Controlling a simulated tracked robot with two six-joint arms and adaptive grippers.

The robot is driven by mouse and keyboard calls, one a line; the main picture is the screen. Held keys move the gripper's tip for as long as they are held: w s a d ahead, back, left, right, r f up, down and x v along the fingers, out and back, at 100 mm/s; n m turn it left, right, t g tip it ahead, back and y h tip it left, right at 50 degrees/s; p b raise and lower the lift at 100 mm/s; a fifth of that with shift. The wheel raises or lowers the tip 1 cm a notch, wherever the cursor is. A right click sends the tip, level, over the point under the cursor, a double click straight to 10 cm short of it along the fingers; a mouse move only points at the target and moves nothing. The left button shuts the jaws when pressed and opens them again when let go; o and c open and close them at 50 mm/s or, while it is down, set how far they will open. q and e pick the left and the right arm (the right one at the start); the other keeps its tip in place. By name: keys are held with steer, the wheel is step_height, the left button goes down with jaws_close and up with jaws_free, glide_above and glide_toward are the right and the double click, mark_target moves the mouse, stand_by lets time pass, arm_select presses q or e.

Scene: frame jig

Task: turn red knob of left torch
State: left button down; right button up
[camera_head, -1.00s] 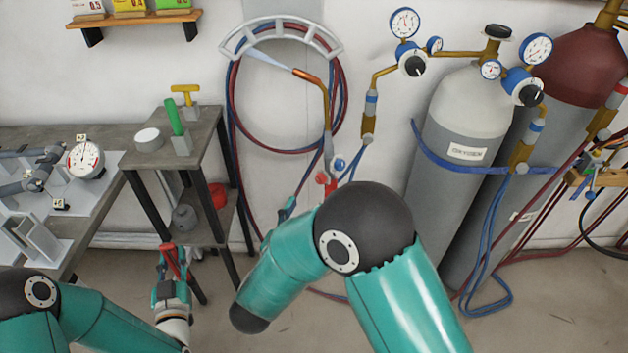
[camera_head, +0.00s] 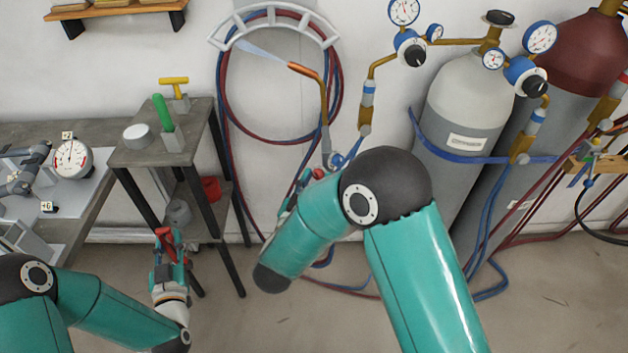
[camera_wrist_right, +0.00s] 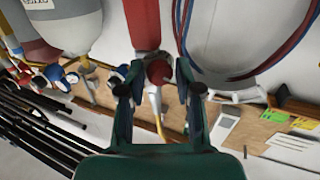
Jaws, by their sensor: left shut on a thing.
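The left torch (camera_head: 323,104) hangs on the wall with its copper tip up and left. Its red knob (camera_wrist_right: 158,72) shows in the right wrist view between the fingers of my right gripper (camera_wrist_right: 160,85), which stand apart on both sides of it. Contact with the knob is not clear. In the head view the right gripper (camera_head: 297,190) is at the lower end of the torch, partly behind my arm. My left gripper (camera_head: 168,258) is low beside the small table, shut on a red-handled tool (camera_head: 166,241).
Red and blue hoses (camera_head: 224,120) hang coiled behind the torch. A grey gas cylinder (camera_head: 465,100) and a dark red one (camera_head: 580,55) stand at right with gauges. A small table (camera_head: 185,135) stands at left. Floor between table and cylinders is mostly clear.

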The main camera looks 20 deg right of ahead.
jaws_close()
steer(key=shift+r+n+p, duration=0.25)
steer(key=shift+n+p, duration=0.25)
steer(key=shift+p, duration=0.25)
steer(key=shift+f+g, duration=0.15)
steer(key=shift+g, duration=0.15)
steer(key=o, duration=0.5)
jaws_free()
steer(key=shift+v, duration=3.75)
steer(key=shift+f, duration=0.1)
